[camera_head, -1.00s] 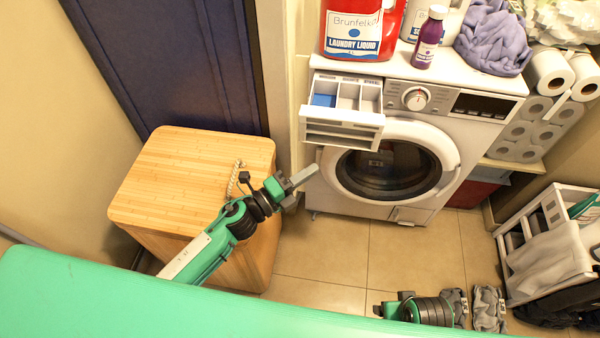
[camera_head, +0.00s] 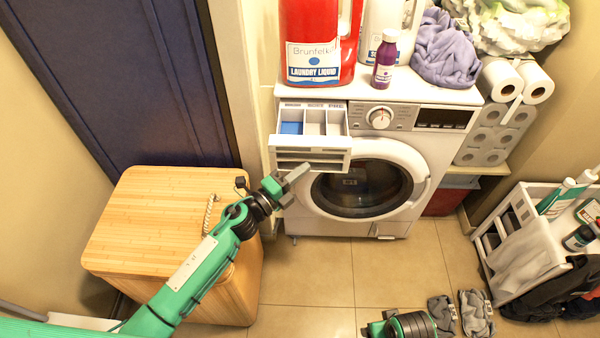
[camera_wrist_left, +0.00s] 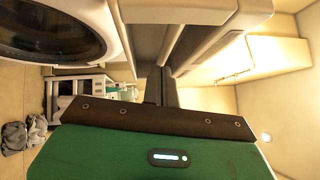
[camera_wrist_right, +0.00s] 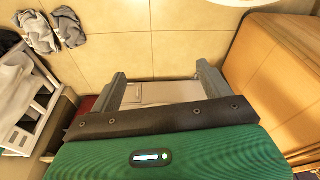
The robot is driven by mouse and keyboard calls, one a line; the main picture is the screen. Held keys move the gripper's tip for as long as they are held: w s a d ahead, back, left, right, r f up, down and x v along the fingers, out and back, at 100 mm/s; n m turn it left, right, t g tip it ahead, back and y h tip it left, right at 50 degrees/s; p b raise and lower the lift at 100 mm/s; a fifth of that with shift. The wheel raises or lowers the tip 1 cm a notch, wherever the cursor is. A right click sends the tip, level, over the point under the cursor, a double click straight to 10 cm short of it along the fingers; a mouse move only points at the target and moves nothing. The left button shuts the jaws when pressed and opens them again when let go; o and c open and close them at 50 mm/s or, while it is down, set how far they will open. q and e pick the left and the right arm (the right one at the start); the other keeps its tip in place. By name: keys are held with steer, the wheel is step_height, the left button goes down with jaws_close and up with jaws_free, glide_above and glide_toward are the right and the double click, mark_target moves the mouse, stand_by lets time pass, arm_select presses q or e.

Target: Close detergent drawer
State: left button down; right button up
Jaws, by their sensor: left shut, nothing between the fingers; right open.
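The detergent drawer (camera_head: 312,142) is pulled out of the upper left of the white washing machine (camera_head: 415,170). Its compartments show from above, one of them blue. My left gripper (camera_head: 298,173) is shut and empty, just below the drawer's front in the head view; I cannot tell whether it touches it. In the left wrist view the shut fingers (camera_wrist_left: 160,85) point toward a pale panel, probably the drawer (camera_wrist_left: 190,12), with the round door at upper left. My right gripper (camera_wrist_right: 161,85) is open and empty above the floor, far from the drawer.
A wooden hamper (camera_head: 150,225) stands left of the washer. Red laundry liquid (camera_head: 312,45), a purple bottle (camera_head: 385,62) and a purple cloth (camera_head: 445,50) sit on top.

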arm_select(q)
steer(key=shift+w, duration=0.1)
steer(key=b, duration=0.4)
glide_toward(311, 124)
steer(key=d, duration=0.1)
steer(key=w+d, duration=0.1)
steer(key=d, duration=0.1)
steer(key=w+d+r, duration=0.1)
steer(key=shift+d, duration=0.3)
steer(key=shift+w+r, duration=0.1)
steer(key=shift+w, duration=0.25)
arm_select(e)
step_height(311, 124, up, 9)
steer(key=t, duration=0.1)
steer(key=shift+f, duration=0.2)
steer(key=shift+s+d, duration=0.1)
